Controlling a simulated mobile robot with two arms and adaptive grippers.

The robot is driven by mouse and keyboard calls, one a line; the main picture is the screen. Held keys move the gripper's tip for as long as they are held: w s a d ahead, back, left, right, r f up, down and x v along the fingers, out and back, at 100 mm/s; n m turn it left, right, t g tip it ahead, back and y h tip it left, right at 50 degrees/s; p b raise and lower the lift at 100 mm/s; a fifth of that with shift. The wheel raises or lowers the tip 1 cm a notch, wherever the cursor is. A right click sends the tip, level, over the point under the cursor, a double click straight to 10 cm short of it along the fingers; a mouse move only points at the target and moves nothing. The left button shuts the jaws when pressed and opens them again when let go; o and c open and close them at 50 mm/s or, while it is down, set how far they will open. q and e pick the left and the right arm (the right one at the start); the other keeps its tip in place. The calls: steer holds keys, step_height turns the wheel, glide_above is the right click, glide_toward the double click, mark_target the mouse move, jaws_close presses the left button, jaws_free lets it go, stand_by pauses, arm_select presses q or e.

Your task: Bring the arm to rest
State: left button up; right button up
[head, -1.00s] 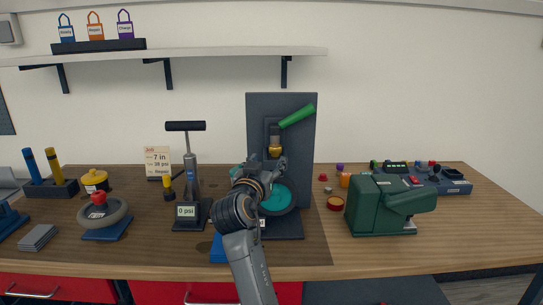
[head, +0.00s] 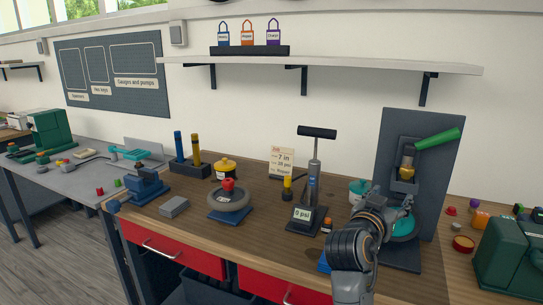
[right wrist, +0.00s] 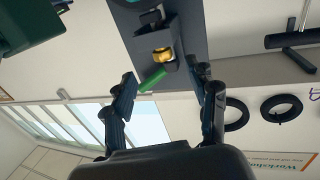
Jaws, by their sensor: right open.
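My right arm's wrist hides most of my right gripper (head: 381,205) in the head view. It is in front of the dark press (head: 445,150) with the green lever (head: 436,139) and brass-coloured ram (head: 407,168). In the right wrist view, the two fingers of this gripper (right wrist: 165,88) are spread apart, with nothing seen held between them. The press, its green lever (right wrist: 153,80) and brass part (right wrist: 163,54) show beyond the fingers. My left gripper is not in view.
The pump (head: 312,180), a wheel on a blue stand (head: 229,201), a yellow-lidded pot (head: 224,168) and a card (head: 282,162) stand left of my arm. A green machine (head: 510,255) is at right. A shelf (head: 330,66) hangs above. Bare wood lies before the pump.

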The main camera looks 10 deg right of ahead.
steer(key=s+f+n+y, duration=0.1)
steer(key=s+f, duration=0.1)
steer(key=f, duration=0.3)
steer(key=s+f+n+g+y, duration=0.1)
steer(key=s+f, duration=0.1)
steer(key=f, duration=0.3)
steer(key=s+a+f+n+y, duration=0.1)
steer(key=f+y, duration=0.1)
steer(key=f, duration=0.4)
steer(key=shift+s+a, duration=0.1)
steer(key=shift+s, duration=0.3)
steer(key=s+a+f+n+g+y, duration=0.3)
steer(key=s+a+f, duration=0.1)
steer(key=s+f, duration=0.4)
steer(key=s+a+f+n+g+y, duration=0.25)
steer(key=s+a+f, duration=0.2)
steer(key=s, duration=0.65)
steer(key=s+a+f+n+g+y, duration=0.2)
steer(key=s+a+f+y, duration=0.1)
steer(key=s+f, duration=0.5)
step_height(320, 180, down, 25)
steer(key=s+g, duration=0.2)
steer(key=s, duration=0.1)
steer(key=s+d+f, duration=0.3)
steer(key=s+f, duration=1.3)
steer(key=shift+s+n+g, duration=0.3)
steer(key=shift+n+g, duration=0.05)
steer(key=shift+n, duration=0.1)
